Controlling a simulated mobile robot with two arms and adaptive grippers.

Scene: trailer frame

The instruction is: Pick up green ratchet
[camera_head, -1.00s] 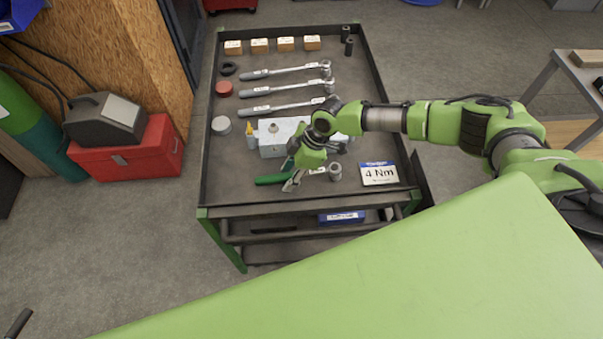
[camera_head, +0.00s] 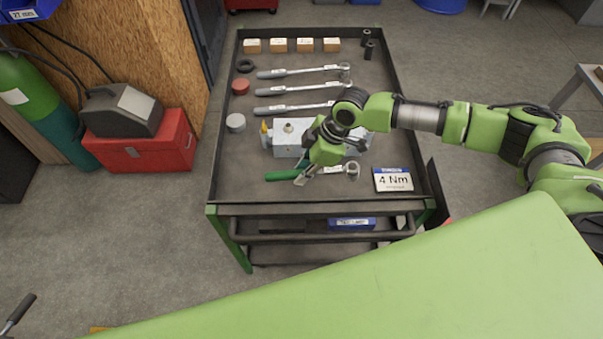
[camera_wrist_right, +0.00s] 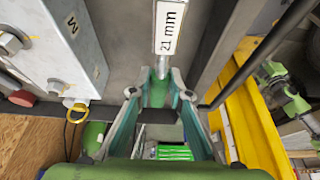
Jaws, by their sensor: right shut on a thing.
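The green ratchet (camera_head: 286,175) has a green handle and a metal head with a white label. It lies lengthwise near the front of the cart's tray in the head view. In the right wrist view its label (camera_wrist_right: 171,27) reads 21 mm. My right gripper (camera_head: 301,181) is at the handle and hides part of the tool. In the wrist view its fingers (camera_wrist_right: 160,92) are shut around the green handle. I cannot tell whether the ratchet is clear of the tray. My left gripper is not in view.
The dark cart tray (camera_head: 232,190) has raised rims. A grey metal block (camera_head: 284,152) stands just behind the ratchet. Several silver torque wrenches (camera_head: 300,71) lie farther back. A 4 Nm card (camera_head: 393,180) is to the right. A red toolbox (camera_head: 160,150) stands left of the cart.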

